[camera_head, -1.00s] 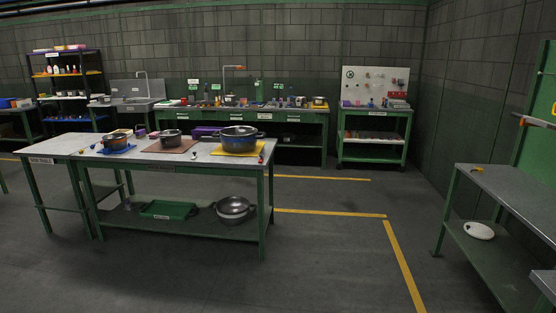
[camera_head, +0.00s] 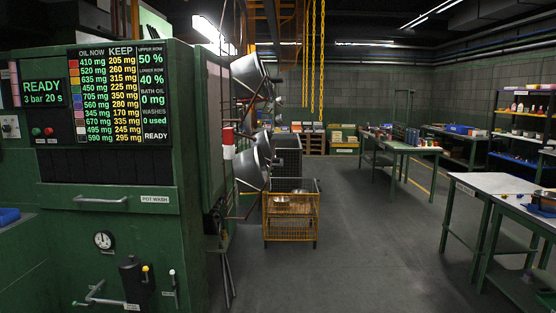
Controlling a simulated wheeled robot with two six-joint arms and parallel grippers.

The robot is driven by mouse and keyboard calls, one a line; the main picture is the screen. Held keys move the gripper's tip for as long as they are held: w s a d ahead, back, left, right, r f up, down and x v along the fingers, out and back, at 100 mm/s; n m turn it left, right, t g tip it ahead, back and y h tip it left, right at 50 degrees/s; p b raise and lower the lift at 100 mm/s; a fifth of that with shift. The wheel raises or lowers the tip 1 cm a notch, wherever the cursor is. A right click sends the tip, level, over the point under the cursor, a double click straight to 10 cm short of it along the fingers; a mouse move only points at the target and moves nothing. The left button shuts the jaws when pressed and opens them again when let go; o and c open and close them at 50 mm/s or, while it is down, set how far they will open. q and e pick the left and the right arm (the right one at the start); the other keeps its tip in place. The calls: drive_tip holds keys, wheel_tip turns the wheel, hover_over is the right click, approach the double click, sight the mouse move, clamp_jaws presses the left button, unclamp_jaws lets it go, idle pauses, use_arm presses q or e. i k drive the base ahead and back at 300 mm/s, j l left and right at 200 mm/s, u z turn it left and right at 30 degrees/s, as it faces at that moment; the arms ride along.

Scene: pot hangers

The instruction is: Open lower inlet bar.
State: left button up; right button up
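A green pot wash machine (camera_head: 110,240) stands close on the left. On its right side, metal pots hang in two rows, an upper pot (camera_head: 250,75) and a lower pot (camera_head: 250,162). Thin dark reddish bars (camera_head: 240,212) run out beside the lower pots; I cannot tell which one is the lower inlet bar, or whether it is open or shut. The machine's front has a horizontal handle (camera_head: 101,199), a gauge (camera_head: 103,240) and a bent pipe handle (camera_head: 98,297). Neither of my grippers is in view.
A yellow wire cart (camera_head: 291,222) holding metal items stands on the floor just past the machine. Work tables (camera_head: 490,184) line the right side, with a shelf rack (camera_head: 522,125) behind. The grey floor (camera_head: 365,250) between is clear.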

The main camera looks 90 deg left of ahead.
sight(280, 164)
drive_tip(key=u, duration=2.8)
drive_tip(key=i+l, duration=0.3)
drive_tip(key=l, duration=0.15)
drive_tip(key=i+l, duration=0.3)
drive_tip(key=i+l+u, duration=0.1)
drive_tip(key=i+l, duration=0.15)
drive_tip(key=l, duration=0.3)
